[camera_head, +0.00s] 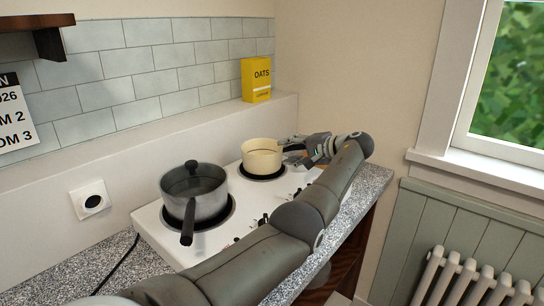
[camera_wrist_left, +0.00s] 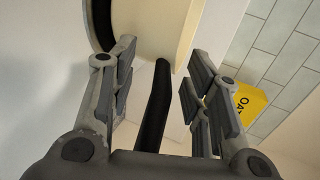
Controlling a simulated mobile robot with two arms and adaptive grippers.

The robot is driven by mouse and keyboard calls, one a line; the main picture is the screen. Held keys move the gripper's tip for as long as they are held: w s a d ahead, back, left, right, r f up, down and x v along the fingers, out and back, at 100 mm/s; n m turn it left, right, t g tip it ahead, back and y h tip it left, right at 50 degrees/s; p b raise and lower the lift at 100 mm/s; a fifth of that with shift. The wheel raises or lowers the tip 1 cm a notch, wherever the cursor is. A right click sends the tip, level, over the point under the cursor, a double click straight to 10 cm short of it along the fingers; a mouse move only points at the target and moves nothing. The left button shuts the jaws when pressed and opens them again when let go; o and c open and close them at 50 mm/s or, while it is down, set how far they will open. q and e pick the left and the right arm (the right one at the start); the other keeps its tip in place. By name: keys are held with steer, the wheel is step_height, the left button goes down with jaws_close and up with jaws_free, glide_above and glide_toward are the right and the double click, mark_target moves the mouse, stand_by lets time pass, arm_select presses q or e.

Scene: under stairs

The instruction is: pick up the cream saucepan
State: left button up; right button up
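The cream saucepan (camera_head: 262,157) stands upright on the back right burner of the white hob in the head view. In the left wrist view its cream side (camera_wrist_left: 165,22) is at the top, and its dark handle (camera_wrist_left: 153,105) runs down between my fingers. My left gripper (camera_head: 291,150) is just right of the saucepan, at its handle side. In the wrist view the left gripper (camera_wrist_left: 158,72) is open, with one finger each side of the handle and visible gaps to both. In the head view the gripper hides the handle. My right gripper is not in view.
A grey lidded pot (camera_head: 195,195) with a dark handle stands on the front left burner of the hob (camera_head: 160,228). A yellow oats box (camera_head: 256,80) stands on the ledge behind. A wall (camera_head: 345,90) and window are at the right. My left arm crosses over the counter's front.

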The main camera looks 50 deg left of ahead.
arm_select(q)
jaws_close()
steer(key=shift+r, duration=0.1)
step_height(320, 180, up, 10)
steer(key=shift+b, duration=0.3)
steer(key=shift+a, duration=0.1)
steer(key=c, duration=0.5)
jaws_free()
steer(key=shift+c, duration=0.2)
jaws_close()
